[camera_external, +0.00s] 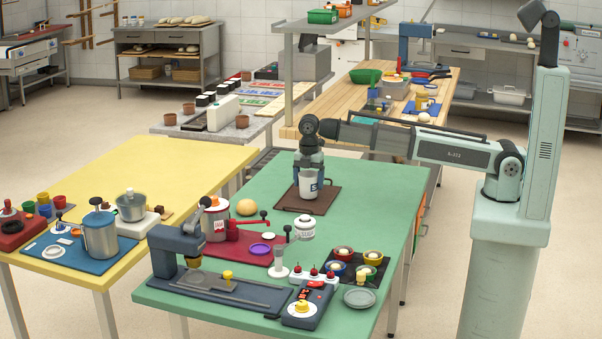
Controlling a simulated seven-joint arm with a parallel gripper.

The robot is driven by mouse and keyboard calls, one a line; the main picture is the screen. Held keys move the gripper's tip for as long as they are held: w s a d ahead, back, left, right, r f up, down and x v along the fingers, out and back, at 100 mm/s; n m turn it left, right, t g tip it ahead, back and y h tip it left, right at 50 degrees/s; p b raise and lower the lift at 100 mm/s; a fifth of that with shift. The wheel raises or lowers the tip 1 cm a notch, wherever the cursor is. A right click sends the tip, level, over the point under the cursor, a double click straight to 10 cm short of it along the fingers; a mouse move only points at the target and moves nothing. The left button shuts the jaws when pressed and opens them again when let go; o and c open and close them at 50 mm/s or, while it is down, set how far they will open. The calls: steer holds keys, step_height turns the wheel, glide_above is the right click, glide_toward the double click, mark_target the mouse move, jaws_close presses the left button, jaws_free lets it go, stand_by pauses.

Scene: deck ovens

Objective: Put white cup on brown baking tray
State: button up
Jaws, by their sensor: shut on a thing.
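The white cup (309,186) is upright at the brown baking tray (288,200), which lies flat on the green table. My gripper (311,170) points down from above and is shut on the cup at its upper part. The cup shows in front of the tray's middle. I cannot tell whether its base touches the tray or is held slightly above it. My fingers are small and partly hidden in this view.
The green table (370,212) has clear room right of the tray. A grey shelf post (289,80) rises behind the table.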

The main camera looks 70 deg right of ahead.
steer(key=shift+f, duration=0.1)
steer(key=o, duration=1)
steer(key=shift+f, duration=0.1)
step_height(320, 180, up, 12)
steer(key=shift+r, duration=0.2)
stand_by(0.3)
